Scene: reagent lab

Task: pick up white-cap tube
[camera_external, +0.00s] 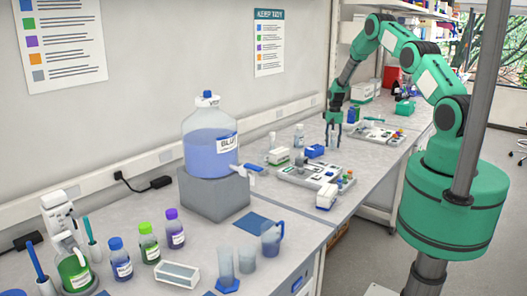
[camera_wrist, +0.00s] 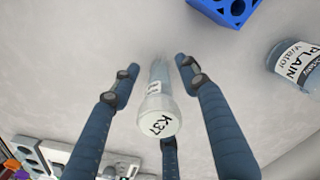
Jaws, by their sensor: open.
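The white-cap tube (camera_wrist: 157,118) stands between my fingers in the wrist view, its cap marked "K37" facing the camera. Its clear body narrows away below the cap, and part of a label shows on it. My gripper (camera_wrist: 158,72) is open, with blue fingers on both sides of the tube and another finger below it in the picture. I see gaps between the fingers and the tube. In the external view my gripper (camera_external: 333,138) is low over the far bench; I cannot make out the tube there.
A blue rack (camera_wrist: 228,8) and a bottle labelled "PLAIN Water" (camera_wrist: 293,68) lie near the tube in the wrist view. Grey trays (camera_external: 290,178) stand on the far bench. The large blue jug (camera_external: 210,135) and several reagent bottles stand on the near bench.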

